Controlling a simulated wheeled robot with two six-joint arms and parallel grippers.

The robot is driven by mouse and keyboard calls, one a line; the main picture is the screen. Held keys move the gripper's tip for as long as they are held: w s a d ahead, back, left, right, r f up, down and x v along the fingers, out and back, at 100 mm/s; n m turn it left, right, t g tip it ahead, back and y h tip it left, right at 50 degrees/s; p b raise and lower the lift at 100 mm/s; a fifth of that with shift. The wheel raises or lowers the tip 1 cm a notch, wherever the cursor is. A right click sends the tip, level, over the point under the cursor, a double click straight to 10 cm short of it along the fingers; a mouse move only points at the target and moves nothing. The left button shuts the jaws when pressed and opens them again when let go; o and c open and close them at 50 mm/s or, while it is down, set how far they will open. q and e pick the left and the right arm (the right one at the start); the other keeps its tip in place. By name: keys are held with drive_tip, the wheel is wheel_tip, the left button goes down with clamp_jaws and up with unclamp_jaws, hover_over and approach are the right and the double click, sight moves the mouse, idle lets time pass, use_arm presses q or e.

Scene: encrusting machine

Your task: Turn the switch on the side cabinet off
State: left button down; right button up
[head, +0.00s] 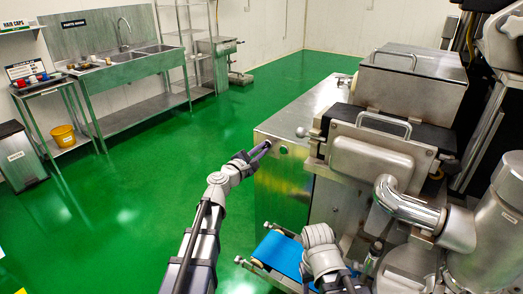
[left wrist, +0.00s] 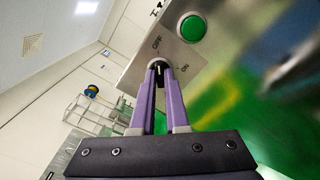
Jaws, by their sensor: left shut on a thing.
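The side cabinet (head: 283,187) is a metal box at the middle of the head view. My left gripper (head: 264,147) is at its upper left edge, with purple fingers. In the left wrist view the fingers (left wrist: 160,68) are shut on the small black switch (left wrist: 158,65) on the cabinet's panel (left wrist: 152,77). The OFF label is above the switch and the ON label is to its right. The fingers cover most of the switch, so I cannot tell which label it points to. My right gripper is not in view; only part of my right arm shows at the bottom.
The encrusting machine (head: 370,165) stands right of the cabinet, with a blue conveyor belt (head: 281,252) in front. Green floor (head: 125,215) is clear to the left.

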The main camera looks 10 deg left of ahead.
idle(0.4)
use_arm(q)
drive_tip(key=c, duration=0.9)
unclamp_jaws()
drive_tip(key=shift+s, duration=0.1)
drive_tip(key=v, duration=0.7)
drive_tip(key=shift+s+a, duration=0.15)
drive_tip(key=shift+s, duration=0.1)
